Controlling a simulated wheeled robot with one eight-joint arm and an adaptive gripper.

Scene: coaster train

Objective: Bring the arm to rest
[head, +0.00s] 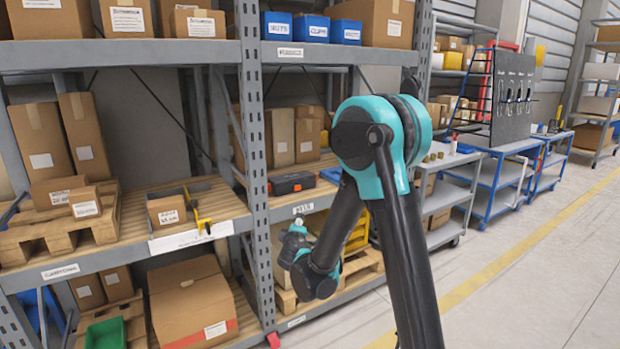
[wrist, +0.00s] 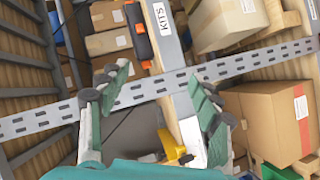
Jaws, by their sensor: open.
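My arm reaches up from the lower right in the head view and folds down at its teal elbow. My gripper (head: 293,243) hangs at the end, in front of the shelf rack; it looks small and partly hidden behind my wrist there. In the wrist view my gripper (wrist: 160,84) has its two green-padded fingers spread wide apart. Nothing is between the pads; the rack's post and shelf edge show beyond them.
The grey shelf rack (head: 254,125) stands close in front, loaded with cardboard boxes. A black and orange case (head: 291,183) and a yellow clamp-like tool (head: 199,211) lie on its middle shelf. Blue carts (head: 497,177) stand at the right. The floor (head: 540,275) at right is clear.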

